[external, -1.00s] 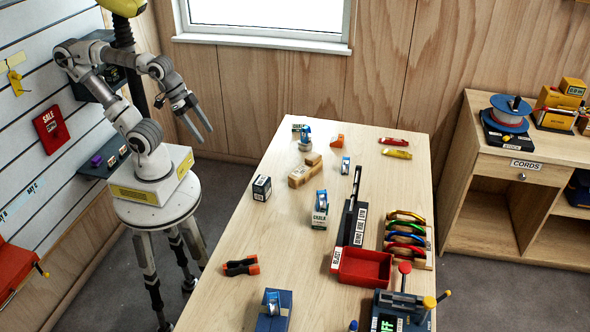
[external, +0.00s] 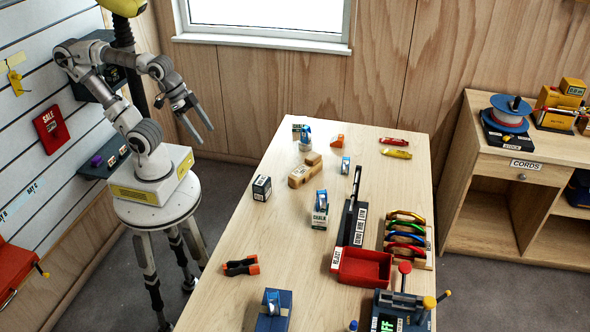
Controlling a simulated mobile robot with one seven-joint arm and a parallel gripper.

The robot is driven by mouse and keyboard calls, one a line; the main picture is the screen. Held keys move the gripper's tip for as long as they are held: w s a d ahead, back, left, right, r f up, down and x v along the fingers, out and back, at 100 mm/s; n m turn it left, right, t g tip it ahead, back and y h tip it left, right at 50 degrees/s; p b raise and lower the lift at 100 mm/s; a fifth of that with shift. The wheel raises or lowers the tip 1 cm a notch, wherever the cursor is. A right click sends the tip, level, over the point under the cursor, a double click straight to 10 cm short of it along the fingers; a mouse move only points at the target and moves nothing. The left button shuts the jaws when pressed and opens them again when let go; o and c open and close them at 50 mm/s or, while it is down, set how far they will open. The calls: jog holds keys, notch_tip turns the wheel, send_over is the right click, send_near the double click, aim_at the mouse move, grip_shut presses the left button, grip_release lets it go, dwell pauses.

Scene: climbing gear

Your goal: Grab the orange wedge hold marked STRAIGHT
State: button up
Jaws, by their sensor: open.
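A small orange wedge-shaped piece (external: 337,141) lies near the far end of the wooden table, with a pale patch on it. Any marking is too small to read. A black item with orange-red ends (external: 240,266) lies at the near left of the table. My gripper (external: 197,124) is open and empty, raised in the air to the left of the table's far end. Its two fingers point down and to the right, well apart from the orange piece.
Near the orange piece stand a blue-topped item (external: 306,139), a wooden block (external: 304,171) and a small blue-and-white item (external: 345,166). A red tray (external: 364,267) and a rack of coloured carabiners (external: 408,236) are nearer.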

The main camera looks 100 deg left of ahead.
jog(key=shift+o, duration=0.8)
jog(key=shift+w, duration=0.15)
